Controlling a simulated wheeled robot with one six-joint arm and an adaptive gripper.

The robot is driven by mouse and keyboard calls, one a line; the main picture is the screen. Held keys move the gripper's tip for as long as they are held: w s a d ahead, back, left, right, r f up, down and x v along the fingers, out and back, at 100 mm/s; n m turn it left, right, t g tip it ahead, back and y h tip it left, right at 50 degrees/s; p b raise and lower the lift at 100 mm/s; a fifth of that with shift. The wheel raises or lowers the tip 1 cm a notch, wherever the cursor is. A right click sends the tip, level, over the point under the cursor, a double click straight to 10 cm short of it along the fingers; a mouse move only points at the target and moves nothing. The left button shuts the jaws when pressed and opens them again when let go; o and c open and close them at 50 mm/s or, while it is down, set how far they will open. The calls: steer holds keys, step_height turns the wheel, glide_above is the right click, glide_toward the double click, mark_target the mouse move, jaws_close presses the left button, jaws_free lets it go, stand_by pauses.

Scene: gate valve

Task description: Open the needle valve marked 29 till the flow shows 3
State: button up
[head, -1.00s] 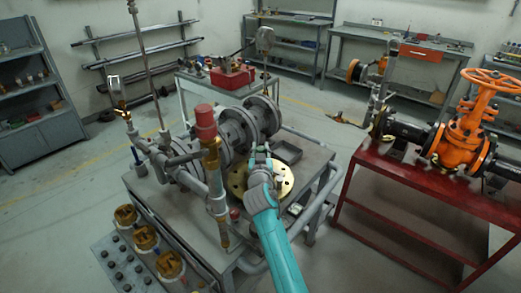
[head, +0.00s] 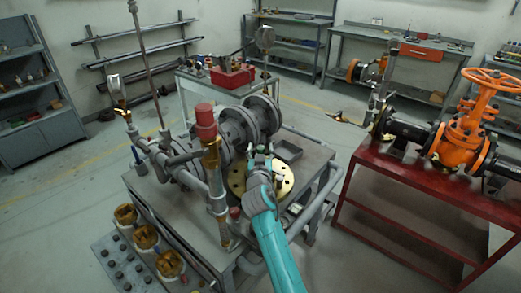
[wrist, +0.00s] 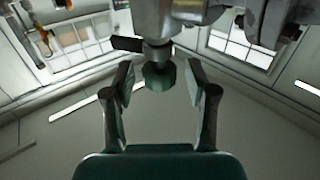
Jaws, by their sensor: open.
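In the wrist view a small green knob (wrist: 160,75) hangs on a short stem under a grey metal fitting (wrist: 160,22). My gripper (wrist: 161,74) is open, with one finger on each side of the knob and a visible gap on both sides. In the head view my gripper (head: 258,158) is beside the grey flanged pipework (head: 238,130), above the brass flange disc (head: 237,180). The knob cannot be made out in the head view. No number 29 and no flow reading is legible in either view.
A red-capped upright pipe (head: 205,118) stands left of my arm. A round gauge (head: 115,84) is on the left pipework, its face unreadable. An orange gate valve (head: 465,125) sits on the red table (head: 425,185) at right. Open floor lies between the tables.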

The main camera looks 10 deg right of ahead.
steer(key=v, duration=1.1)
steer(key=shift+s+a+f, duration=0.1)
steer(key=shift+s, duration=0.1)
